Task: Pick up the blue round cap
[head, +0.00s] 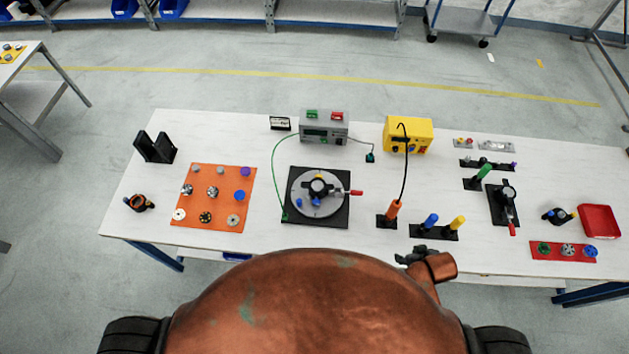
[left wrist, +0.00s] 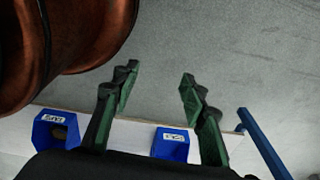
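A blue round cap (head: 239,195) lies on the orange mat (head: 207,176) on the left part of the white table, near the mat's right edge. Another blue round piece (head: 590,251) sits at the right end of a red strip at the far right. My right gripper (head: 404,258) is at the table's front edge, right of centre, well away from the mat; its fingers are too small to read. My left gripper (left wrist: 160,74) shows only in the left wrist view, open with nothing between its fingers, facing grey floor and blue bins. The cap is not in that view.
The orange mat also holds a purple cap (head: 245,171) and several metal and white round pieces. A round fixture on a black plate (head: 334,215) stands right of it. A black stand (head: 155,147) and small dark holder (head: 139,203) are left. Labelled blue bins (left wrist: 171,146) show near my left gripper.

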